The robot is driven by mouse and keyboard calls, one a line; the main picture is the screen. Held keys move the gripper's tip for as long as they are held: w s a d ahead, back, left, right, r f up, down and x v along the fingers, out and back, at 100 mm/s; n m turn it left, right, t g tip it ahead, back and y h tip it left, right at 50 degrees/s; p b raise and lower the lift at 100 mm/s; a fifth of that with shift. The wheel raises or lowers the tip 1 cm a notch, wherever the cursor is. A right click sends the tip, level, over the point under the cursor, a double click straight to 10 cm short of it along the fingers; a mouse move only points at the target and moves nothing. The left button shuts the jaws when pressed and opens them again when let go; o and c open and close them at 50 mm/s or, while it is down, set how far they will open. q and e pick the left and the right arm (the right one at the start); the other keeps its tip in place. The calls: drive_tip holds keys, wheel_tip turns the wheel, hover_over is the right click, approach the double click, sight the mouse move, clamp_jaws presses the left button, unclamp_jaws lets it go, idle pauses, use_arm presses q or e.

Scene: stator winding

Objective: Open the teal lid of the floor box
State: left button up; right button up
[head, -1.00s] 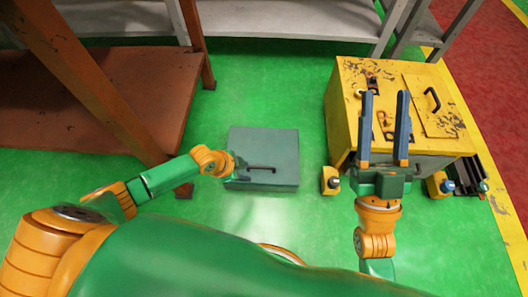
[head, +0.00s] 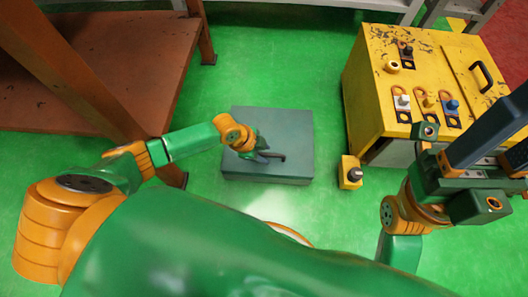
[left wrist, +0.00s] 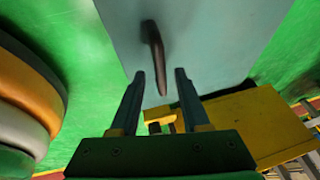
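The floor box with its teal lid (head: 285,125) sits flat on the green floor, and the lid looks closed. A dark bar handle (head: 277,156) is on the lid near its front side. My left gripper (head: 262,155) is low over the lid beside the handle and partly hidden by its own wrist. In the left wrist view, its two fingers (left wrist: 158,72) are apart, with the handle (left wrist: 153,45) in front of and between their tips; I cannot see contact. My right gripper (head: 508,148) is at the right edge, its fingers apart and partly cut off.
A yellow cabinet (head: 380,75) with several small fittings on top stands to the right of the box. A small yellow block with a dark knob (head: 350,172) is on the floor between them. A brown shelf (head: 120,80) is at the left.

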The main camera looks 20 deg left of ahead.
use_arm(q)
clamp_jaws()
idle(1.2)
